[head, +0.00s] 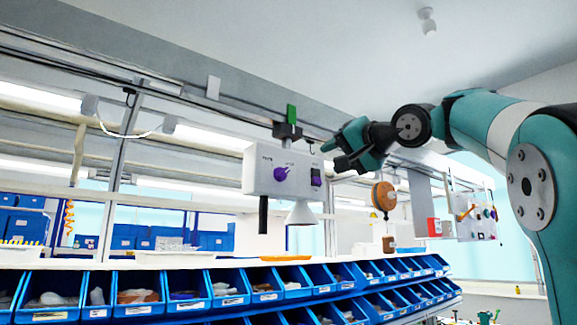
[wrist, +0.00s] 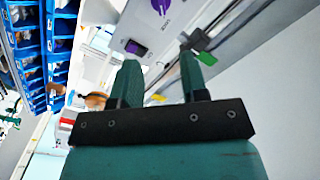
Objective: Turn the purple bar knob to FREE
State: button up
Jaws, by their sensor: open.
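The purple bar knob (head: 281,174) sits on the front of a white box (head: 256,182) in the head view, with its bar tilted. In the wrist view the purple knob (wrist: 160,6) is at the top edge and partly cut off. Small labels are printed around it, too small to read. My gripper (head: 330,158) is open and empty, to the right of the box and apart from the knob. In the wrist view the two fingers of my gripper (wrist: 160,62) are spread, and the knob lies beyond their tips.
A dark switch (head: 316,178) is on the box right of the knob. A green block (head: 292,113) stands above the box, and a white cone (head: 300,213) hangs below. An orange round thing (head: 384,196) hangs to the right. Blue bins (head: 136,298) line the shelf below.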

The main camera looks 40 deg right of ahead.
aim_at(286, 172)
jog(key=w+p, duration=0.2)
jog(key=w, duration=0.3)
jog(key=w+p, duration=0.2)
jog(key=w, duration=0.3)
jog(key=w+p, duration=0.2)
jog(key=w, duration=0.4)
jog(key=shift+a+r, duration=0.25)
jog(key=shift+r, duration=0.1)
jog(key=shift+w+f+p, duration=0.15)
jog(key=shift+w+p, duration=0.25)
jog(key=shift+w, duration=0.2)
grip_shut()
